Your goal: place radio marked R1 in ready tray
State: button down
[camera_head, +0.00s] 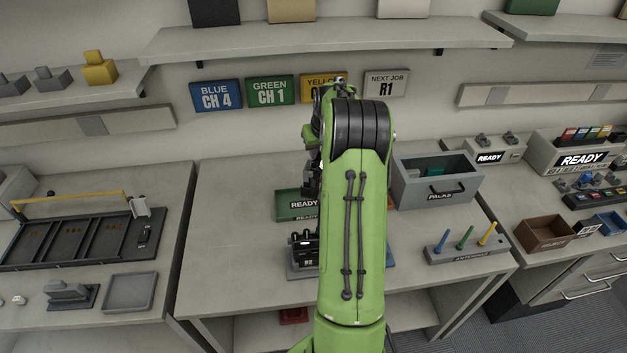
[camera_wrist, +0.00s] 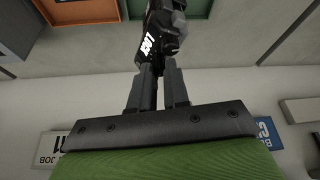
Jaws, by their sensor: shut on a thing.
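In the head view my arm hides most of the gripper; the dark radio (camera_head: 311,186) shows at the arm's left edge, in front of or above the green ready tray (camera_head: 286,208). The gap between radio and tray cannot be told. The tray is marked READY, and its right part is hidden behind my arm. Part of a green surface (camera_wrist: 198,9) shows beside the radio in the wrist view.
A black radio, seemingly marked R2 (camera_head: 304,252), stands in a holder in front of the tray. A grey PACKS bin (camera_head: 407,191) stands right of my arm, an antenna rack (camera_head: 463,256) in front of it. The table's left part is clear. A wall sign (camera_head: 386,84) reads NEXT JOB R1.

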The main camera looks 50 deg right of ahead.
aim_at(318, 163)
notch_tip(318, 163, down, 6)
jog(key=shift+w+d+r, duration=0.1)
jog(key=shift+r, duration=0.2)
jog(key=shift+b, duration=0.3)
jog(key=c, duration=1.5)
grip_release()
jog(key=shift+f, duration=0.25)
jog(key=o, duration=0.4)
jog(key=shift+r, duration=0.15)
